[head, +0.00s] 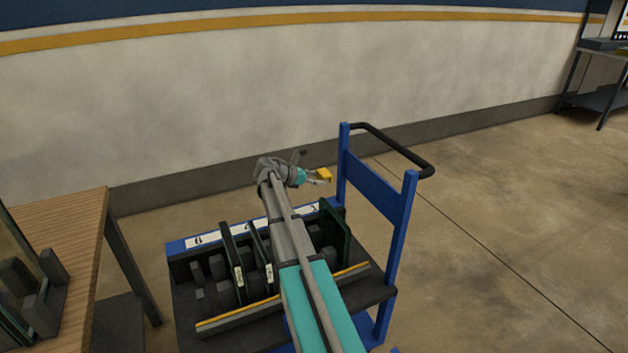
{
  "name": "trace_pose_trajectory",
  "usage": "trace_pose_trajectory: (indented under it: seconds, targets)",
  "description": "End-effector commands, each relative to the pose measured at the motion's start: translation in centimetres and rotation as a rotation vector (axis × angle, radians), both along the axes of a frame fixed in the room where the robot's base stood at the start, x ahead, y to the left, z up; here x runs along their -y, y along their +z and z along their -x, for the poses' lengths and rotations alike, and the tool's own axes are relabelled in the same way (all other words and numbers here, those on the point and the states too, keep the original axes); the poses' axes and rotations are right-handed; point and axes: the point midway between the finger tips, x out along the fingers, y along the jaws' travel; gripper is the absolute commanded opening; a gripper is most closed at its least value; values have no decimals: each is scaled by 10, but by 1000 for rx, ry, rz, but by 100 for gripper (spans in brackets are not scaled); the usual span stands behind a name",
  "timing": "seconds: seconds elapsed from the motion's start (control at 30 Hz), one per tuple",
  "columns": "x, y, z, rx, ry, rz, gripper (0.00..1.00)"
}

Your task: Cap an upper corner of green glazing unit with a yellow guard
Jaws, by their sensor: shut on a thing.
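My gripper (314,179) is at the far end of my outstretched arm, above the back of a blue trolley. It is shut on a yellow guard (324,174) and holds it in the air, left of the trolley's upright. Dark-edged glazing units stand upright in the trolley's slots: one at the left (233,261), one in the middle (262,254) and one at the right (335,235). The right one looks dark green. My arm hides part of the row. The guard is apart from all of the units.
The blue trolley (380,290) has a black push handle (400,146) on tall posts at its right. A wooden table (62,240) with dark blocks stands at the left. A wall (200,100) runs behind. Open floor (500,240) lies to the right.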

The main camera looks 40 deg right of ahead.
Motion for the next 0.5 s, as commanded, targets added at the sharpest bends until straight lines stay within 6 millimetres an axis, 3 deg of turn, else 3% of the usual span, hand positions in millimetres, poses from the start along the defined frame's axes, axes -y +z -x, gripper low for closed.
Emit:
trace_pose_trajectory:
  seconds: [0.5]
  targets:
    - [0, -30, 0, 0, 1, 0, 51]
